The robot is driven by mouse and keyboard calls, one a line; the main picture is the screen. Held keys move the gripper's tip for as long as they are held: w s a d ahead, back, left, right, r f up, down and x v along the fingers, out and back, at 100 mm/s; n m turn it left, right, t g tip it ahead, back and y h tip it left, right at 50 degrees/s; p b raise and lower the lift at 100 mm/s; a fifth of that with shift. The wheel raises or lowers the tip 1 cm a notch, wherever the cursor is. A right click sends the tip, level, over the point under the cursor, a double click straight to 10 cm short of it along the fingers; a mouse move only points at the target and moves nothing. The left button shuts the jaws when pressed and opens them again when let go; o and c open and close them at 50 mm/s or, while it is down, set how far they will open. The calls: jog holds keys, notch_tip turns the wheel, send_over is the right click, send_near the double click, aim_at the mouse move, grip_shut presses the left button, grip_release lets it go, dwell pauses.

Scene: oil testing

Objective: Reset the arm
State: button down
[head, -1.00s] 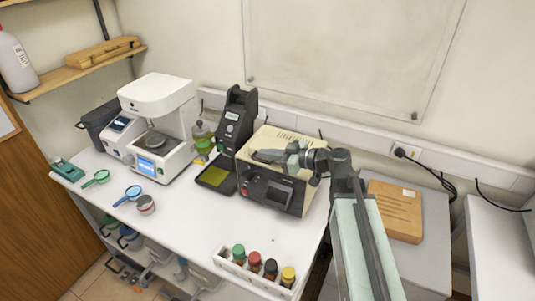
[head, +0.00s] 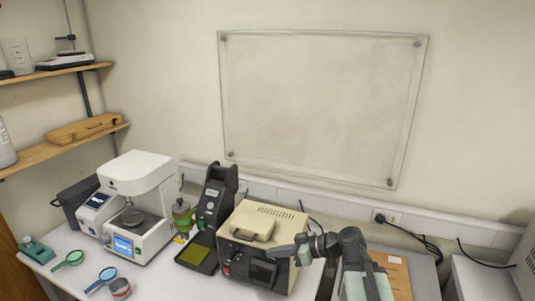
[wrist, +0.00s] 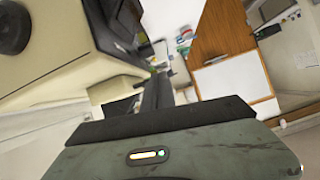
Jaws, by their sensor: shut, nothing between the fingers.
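My arm rises at the lower right of the head view and bends left at its top. My gripper (head: 275,252) points left in front of the beige instrument box (head: 262,222) and overlaps its front right side in the picture. Whether it touches the box, I cannot tell. In the wrist view my gripper's dark fingers (wrist: 157,98) are together with nothing held. The beige box's side (wrist: 60,60) fills the left of that view, close by.
A black instrument (head: 212,195) and a white tester (head: 140,175) stand left of the beige box.

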jog(key=s+d+f+m+g+h+b, duration=0.1)
jog(key=s+d+f+m+h+b, duration=0.15)
jog(key=f, duration=0.45)
jog(key=s+d+f+m+g+h+b, duration=0.1)
jog(key=d+f+m+g+h, duration=0.15)
jog(key=f, duration=0.45)
jog(key=s+d+f+m+h+b, duration=0.3)
jog(key=d+f+m+h, duration=0.3)
jog(key=d+f+m, duration=0.1)
jog(key=shift+s+d+g+h, duration=0.2)
jog(key=shift+d+g+h, duration=0.25)
jog(key=shift+d, duration=0.45)
